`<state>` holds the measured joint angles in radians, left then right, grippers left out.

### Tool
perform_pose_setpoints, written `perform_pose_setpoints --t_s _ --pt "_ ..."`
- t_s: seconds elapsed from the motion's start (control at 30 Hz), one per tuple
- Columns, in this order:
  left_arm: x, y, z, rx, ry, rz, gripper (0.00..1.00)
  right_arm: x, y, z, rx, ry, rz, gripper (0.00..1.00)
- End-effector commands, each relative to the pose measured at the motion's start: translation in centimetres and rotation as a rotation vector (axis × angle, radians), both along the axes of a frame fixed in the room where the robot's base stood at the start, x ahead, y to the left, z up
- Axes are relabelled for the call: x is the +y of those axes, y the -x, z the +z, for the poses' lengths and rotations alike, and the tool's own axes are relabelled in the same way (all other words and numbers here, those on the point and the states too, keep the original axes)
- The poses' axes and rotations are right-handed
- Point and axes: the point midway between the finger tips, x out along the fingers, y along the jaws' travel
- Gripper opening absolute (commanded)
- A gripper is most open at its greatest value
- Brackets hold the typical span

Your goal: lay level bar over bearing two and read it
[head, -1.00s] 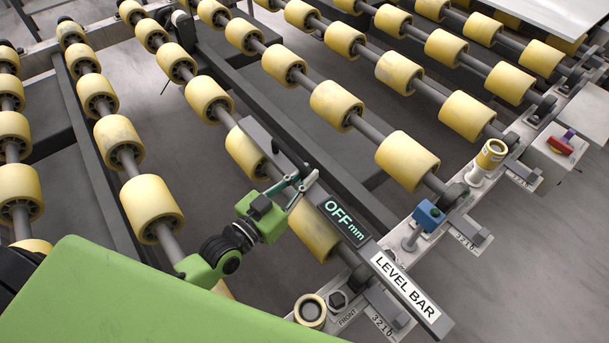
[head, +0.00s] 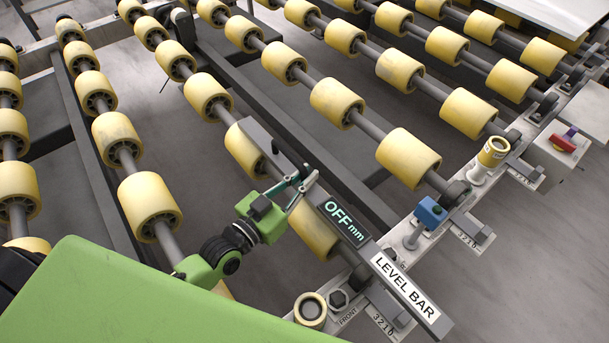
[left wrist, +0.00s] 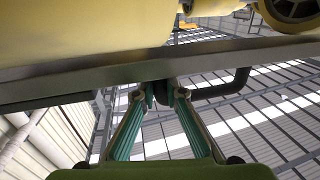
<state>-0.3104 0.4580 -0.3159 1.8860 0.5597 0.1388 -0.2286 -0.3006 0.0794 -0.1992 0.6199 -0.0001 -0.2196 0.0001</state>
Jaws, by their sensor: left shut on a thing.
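The level bar (head: 405,290) is a long grey bar with a white "LEVEL BAR" label at its near right end. Its dark display (head: 342,222) reads "OFF mm". In the head view it lies along one row of yellow rollers (head: 315,230), its labelled end over the front rail. I cannot tell whether it touches the rollers or the bearing. My left gripper (head: 308,183) is shut on the bar near its middle. In the left wrist view my left gripper's fingers (left wrist: 160,93) close just below a grey bar (left wrist: 215,62). My right gripper is not in view.
On the front rail stand a blue block on a post (head: 430,213), a yellow-topped cylinder (head: 492,152) and a ring-shaped cup (head: 310,309). Printed number scales (head: 383,322) sit beside the bearings. A box with a red switch (head: 563,143) is at right. Several roller rows fill the back.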

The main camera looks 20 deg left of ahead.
Motion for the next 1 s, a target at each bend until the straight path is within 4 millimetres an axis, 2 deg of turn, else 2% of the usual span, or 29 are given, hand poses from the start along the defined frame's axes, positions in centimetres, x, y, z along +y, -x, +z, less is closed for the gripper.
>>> perform_pose_setpoints --t_s 0.2,0.23,0.3,0.67,0.77,1.0 --pt "0.0 -0.1 -0.2 -0.005 0.003 0.000 0.00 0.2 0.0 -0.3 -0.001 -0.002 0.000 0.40" --pt "0.0 -0.1 -0.1 -0.005 0.003 0.000 0.19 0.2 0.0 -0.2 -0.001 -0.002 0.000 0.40" --pt "0.0 -0.1 -0.2 -0.004 0.003 0.000 0.31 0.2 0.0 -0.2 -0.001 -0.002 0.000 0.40" --pt "0.1 0.3 -0.6 0.004 -0.003 0.000 0.31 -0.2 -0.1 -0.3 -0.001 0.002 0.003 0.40" --pt "0.5 1.1 -0.6 0.005 -0.003 -0.001 0.31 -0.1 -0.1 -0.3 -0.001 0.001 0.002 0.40" --pt "1.8 4.6 -0.5 0.003 -0.002 -0.001 0.31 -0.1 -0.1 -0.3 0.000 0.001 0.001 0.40"
